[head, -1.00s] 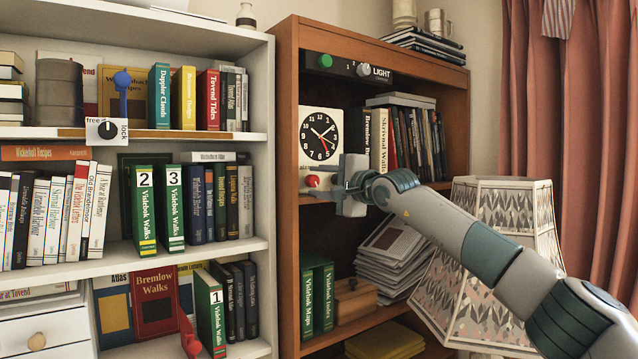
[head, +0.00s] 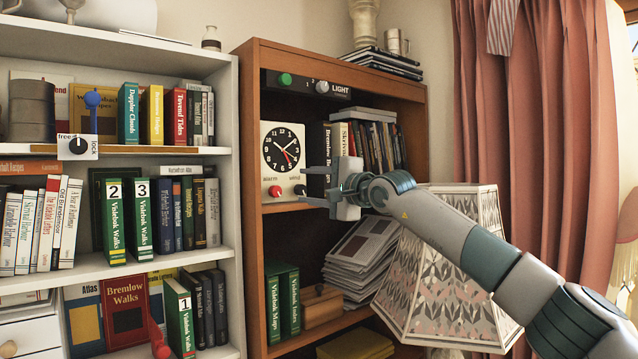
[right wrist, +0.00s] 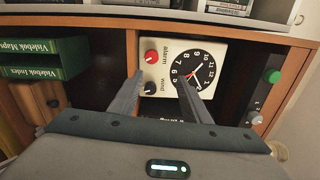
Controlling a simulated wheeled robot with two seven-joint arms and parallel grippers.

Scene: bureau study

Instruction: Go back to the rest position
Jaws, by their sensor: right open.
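My right gripper (head: 318,187) is open and empty in front of the brown bookcase, just right of the lower part of the white clock (head: 283,160). In the right wrist view its two fingers (right wrist: 158,95) stand apart, with the clock (right wrist: 182,68) beyond them and nothing between them. The clock has a black dial, a red knob (head: 275,191) and a black knob (head: 299,189). My right arm reaches in from the lower right. My left gripper is not in view.
The brown bookcase (head: 248,200) holds books, a stack of papers (head: 362,252) and a LIGHT switch panel (head: 305,86). A patterned lampshade (head: 440,270) stands close behind my right arm. A white bookcase (head: 228,270) with books is at the left.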

